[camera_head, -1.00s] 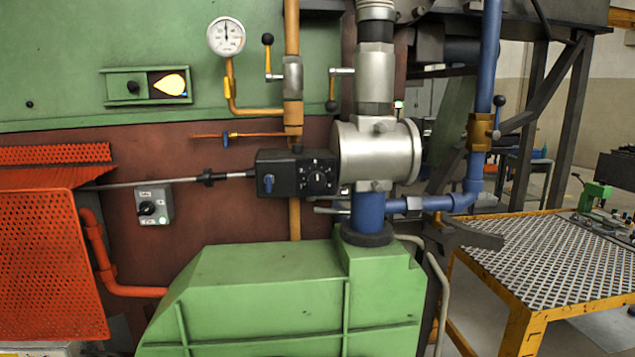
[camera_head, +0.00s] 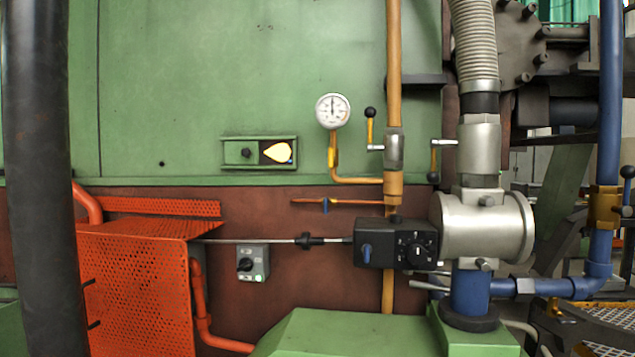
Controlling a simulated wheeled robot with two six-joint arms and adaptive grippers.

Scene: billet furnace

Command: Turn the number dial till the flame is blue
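The number dial (camera_head: 417,253) is a round black knob with white marks around it. It sits on the right part of a black control box, beside a blue knob (camera_head: 367,252). The flame (camera_head: 277,152) shows through a small window in the green furnace wall. It is yellow-orange with a pale middle, and a small bluish spot shows at the window's lower right edge. Neither of my grippers is in view, and nothing touches the dial.
A pressure gauge (camera_head: 333,111) and levered pipes stand above the box. A grey switch box (camera_head: 252,263) hangs to its left. An orange perforated guard (camera_head: 135,290) and a dark vertical post (camera_head: 40,180) fill the left. A green housing (camera_head: 345,335) juts out below.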

